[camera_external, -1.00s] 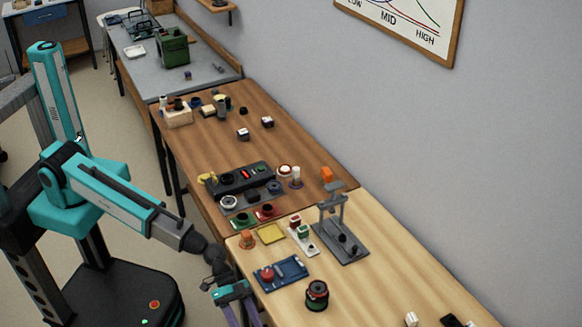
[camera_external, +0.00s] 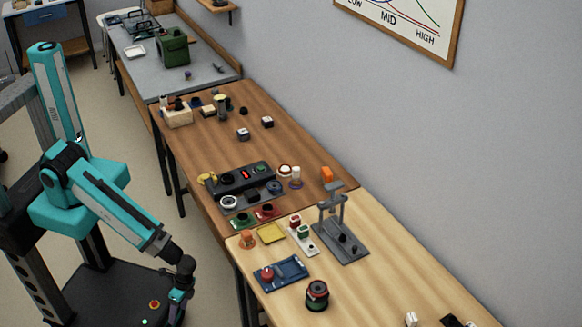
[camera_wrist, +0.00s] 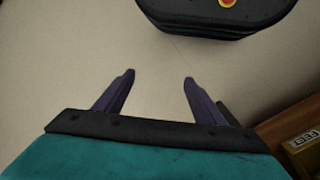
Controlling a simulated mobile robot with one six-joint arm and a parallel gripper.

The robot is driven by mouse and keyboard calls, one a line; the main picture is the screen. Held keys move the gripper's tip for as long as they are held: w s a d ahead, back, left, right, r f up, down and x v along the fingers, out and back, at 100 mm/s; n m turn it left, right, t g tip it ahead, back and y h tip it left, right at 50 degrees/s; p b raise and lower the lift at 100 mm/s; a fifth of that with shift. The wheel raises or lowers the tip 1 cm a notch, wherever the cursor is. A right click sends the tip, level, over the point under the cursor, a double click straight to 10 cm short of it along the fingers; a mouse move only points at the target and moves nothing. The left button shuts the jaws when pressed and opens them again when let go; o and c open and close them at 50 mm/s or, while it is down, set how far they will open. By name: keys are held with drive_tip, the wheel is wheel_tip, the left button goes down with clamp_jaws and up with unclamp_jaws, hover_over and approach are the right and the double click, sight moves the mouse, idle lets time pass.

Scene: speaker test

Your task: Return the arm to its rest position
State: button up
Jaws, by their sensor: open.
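My gripper (camera_wrist: 160,76) shows in the wrist view with its two dark purple fingers apart and nothing between them. Bare beige floor lies beyond the fingertips, and a rounded edge of my own dark base is at the top. In the external view my teal arm is bent downward to the left of the light wooden table (camera_external: 385,265), its wrist above my base. The gripper's fingers are hard to make out there.
The light table bears a blue panel with a red button (camera_external: 281,273), a red and black spool (camera_external: 316,295) and a grey stand (camera_external: 340,240). The brown table (camera_external: 215,140) behind holds a dark control box (camera_external: 240,178). Floor is clear between base and tables.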

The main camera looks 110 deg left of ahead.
drive_tip(key=s+a+f+g+y, duration=0.1)
drive_tip(key=s+a, duration=0.2)
drive_tip(key=s, duration=0.3)
drive_tip(key=s+a+g+y, duration=0.1)
drive_tip(key=s+a+g, duration=0.1)
drive_tip(key=s, duration=0.4)
drive_tip(key=shift+s+a+f+n, duration=0.4)
drive_tip(key=shift+a, duration=0.4)
